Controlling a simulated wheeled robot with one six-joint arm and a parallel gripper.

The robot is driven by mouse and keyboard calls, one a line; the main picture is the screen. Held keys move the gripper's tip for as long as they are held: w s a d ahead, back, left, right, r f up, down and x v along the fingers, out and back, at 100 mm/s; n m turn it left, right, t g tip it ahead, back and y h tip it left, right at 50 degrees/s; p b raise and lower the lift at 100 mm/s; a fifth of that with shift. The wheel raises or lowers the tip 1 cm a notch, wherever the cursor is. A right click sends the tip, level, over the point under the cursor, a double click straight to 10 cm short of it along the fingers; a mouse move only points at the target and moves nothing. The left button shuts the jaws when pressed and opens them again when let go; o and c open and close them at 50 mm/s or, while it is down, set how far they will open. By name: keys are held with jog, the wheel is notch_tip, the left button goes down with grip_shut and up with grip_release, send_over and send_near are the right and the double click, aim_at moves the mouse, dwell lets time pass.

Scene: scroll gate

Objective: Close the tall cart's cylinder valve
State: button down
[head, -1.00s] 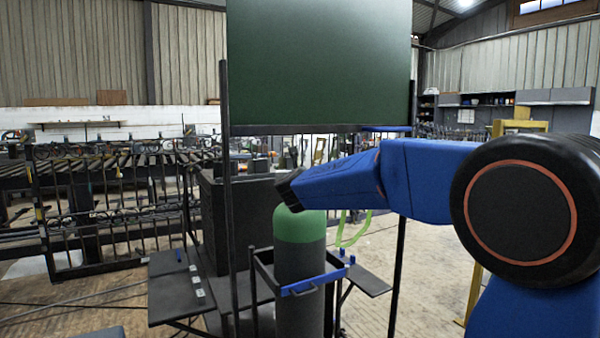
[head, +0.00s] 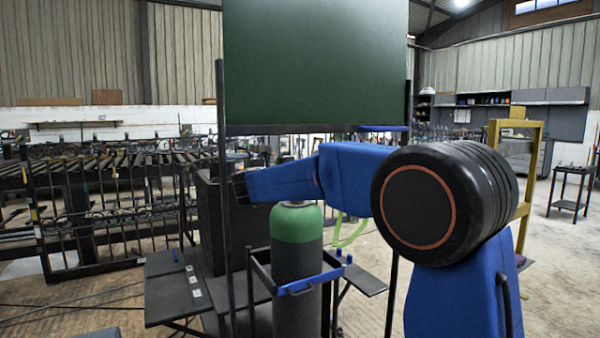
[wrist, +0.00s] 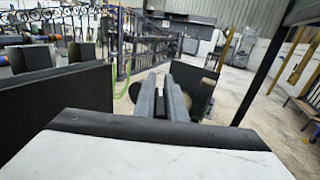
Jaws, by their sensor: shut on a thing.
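The tall cart (head: 222,150) has dark posts carrying a large green board (head: 315,60). A grey cylinder (head: 297,265) with a green shoulder stands upright in its frame, behind a blue-gripped bar. A bit of metal neck shows on top; my blue arm crosses just above it and hides the valve. The dark end of my arm lies left of the neck, close to the left post. My gripper's fingers are hidden in the head view. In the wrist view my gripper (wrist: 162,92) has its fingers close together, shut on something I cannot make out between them.
A dark box (head: 208,220) and a flat side shelf (head: 170,290) stand left of the cylinder. A light green hose (head: 350,235) hangs at its right. A yellow frame (head: 528,170) and small table (head: 572,190) stand right. Open floor lies between.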

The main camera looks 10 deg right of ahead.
jog(key=m+g+h, duration=0.1)
jog(key=g, duration=0.1)
jog(key=m+g+h, duration=0.1)
jog(key=m+g, duration=0.1)
jog(key=s+m+g+h, duration=0.1)
jog(key=g+h, duration=0.1)
jog(key=shift+d+m, duration=0.3)
jog(key=shift+d, duration=0.05)
jog(key=shift+s+d+m+g+h, duration=0.15)
jog(key=shift+s+m+g, duration=0.15)
jog(key=shift+m+g, duration=0.8)
jog(key=shift+s+a+m+g+h, duration=0.15)
jog(key=shift+s+m+g, duration=0.3)
jog(key=shift+g, duration=1.05)
jog(key=shift+s+d+m+g+h, duration=0.2)
jog(key=shift+m+g, duration=0.75)
jog(key=shift+g, duration=0.35)
jog(key=shift+r, duration=0.1)
jog(key=c, duration=1.8)
grip_release()
notch_tip(320, 180, up, 10)
jog(key=shift+f, duration=0.1)
jog(key=shift+o, duration=0.3)
